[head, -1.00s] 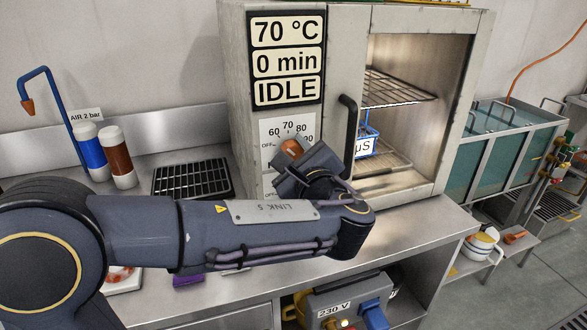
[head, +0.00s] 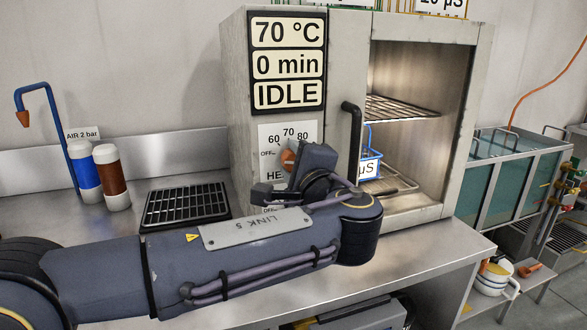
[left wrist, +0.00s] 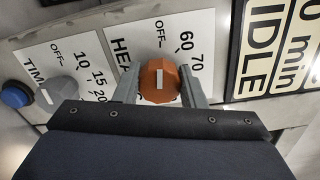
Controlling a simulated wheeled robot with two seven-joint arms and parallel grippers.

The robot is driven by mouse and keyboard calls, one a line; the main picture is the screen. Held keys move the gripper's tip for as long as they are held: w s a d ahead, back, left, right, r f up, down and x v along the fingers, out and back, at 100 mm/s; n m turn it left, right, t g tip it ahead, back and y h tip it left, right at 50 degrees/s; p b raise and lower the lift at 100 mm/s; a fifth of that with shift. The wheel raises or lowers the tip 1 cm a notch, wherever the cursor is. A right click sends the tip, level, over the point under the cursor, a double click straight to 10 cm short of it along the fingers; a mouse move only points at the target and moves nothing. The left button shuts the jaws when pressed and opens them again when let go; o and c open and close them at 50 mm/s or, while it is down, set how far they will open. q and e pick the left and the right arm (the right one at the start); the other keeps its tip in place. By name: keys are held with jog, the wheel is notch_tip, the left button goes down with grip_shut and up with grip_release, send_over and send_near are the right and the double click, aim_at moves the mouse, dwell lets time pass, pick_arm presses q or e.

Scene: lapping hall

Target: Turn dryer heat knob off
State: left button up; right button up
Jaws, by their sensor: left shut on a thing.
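The orange heat knob (head: 288,158) is on the dial panel at the dryer's front left. In the left wrist view the knob (left wrist: 158,82) sits between both fingers of my left gripper (left wrist: 158,92), which is shut on it. The knob's white mark runs up and down in that view, in line with OFF (left wrist: 160,32); 60 and 70 lie to its right. In the head view my left gripper (head: 290,172) hides part of the panel. The dryer's display (head: 287,63) reads 70 °C, 0 min, IDLE. My right gripper is not in view.
The grey time knob (left wrist: 62,90) and a blue button (left wrist: 15,95) are beside the heat knob. The dryer's black handle (head: 353,140) stands close to the right. A black rack (head: 187,203) and two bottles stand left on the bench.

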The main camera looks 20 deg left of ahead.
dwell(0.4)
pick_arm(q)
jog(key=o, duration=1)
jog(key=v, duration=0.8)
jog(key=shift+p, duration=0.35)
